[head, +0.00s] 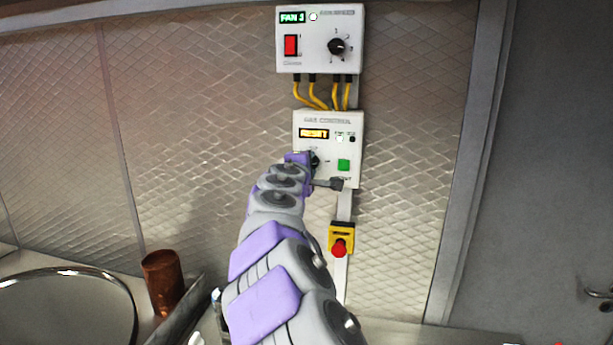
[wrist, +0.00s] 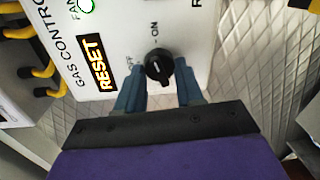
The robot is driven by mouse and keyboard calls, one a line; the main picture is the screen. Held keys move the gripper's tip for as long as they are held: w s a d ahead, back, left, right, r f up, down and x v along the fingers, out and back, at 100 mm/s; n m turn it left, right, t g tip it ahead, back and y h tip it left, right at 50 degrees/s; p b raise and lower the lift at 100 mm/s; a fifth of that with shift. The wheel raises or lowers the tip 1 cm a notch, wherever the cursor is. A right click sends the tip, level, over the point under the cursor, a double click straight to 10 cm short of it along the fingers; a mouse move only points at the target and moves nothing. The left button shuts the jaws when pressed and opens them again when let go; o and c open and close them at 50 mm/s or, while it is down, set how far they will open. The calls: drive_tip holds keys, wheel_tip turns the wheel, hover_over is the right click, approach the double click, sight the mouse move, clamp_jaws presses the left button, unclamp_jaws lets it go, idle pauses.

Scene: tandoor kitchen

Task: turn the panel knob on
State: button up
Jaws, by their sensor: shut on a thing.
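The gas control panel (head: 327,180) is a white box on the wall with a lit display. The display reads RESET in the wrist view (wrist: 97,62). Its black knob (wrist: 158,66) has OFF and ON printed beside it; I cannot tell clearly which mark its pointer meets. In the head view the knob (head: 316,160) is partly hidden by my gripper. My gripper (wrist: 160,78) is at the panel, its two blue fingers on either side of the knob, shut on it.
A fan control box (head: 318,54) with a red switch and its own black knob hangs above, joined by yellow cables (head: 322,94). A green button (head: 343,165) sits right of the gripper. A red emergency button (head: 339,246) is below. A copper cup (head: 163,282) stands lower left.

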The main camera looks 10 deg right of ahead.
drive_tip(key=shift+d+f+m+b, duration=0.1)
drive_tip(key=shift+f+m+b, duration=0.1)
drive_tip(key=shift+m+b, duration=1.25)
drive_tip(key=shift+f+m, duration=0.1)
drive_tip(key=shift+m, duration=0.25)
drive_tip(key=o, duration=1)
drive_tip(key=shift+o, duration=0.2)
drive_tip(key=shift+s+r, duration=0.15)
drive_tip(key=shift+r, duration=0.05)
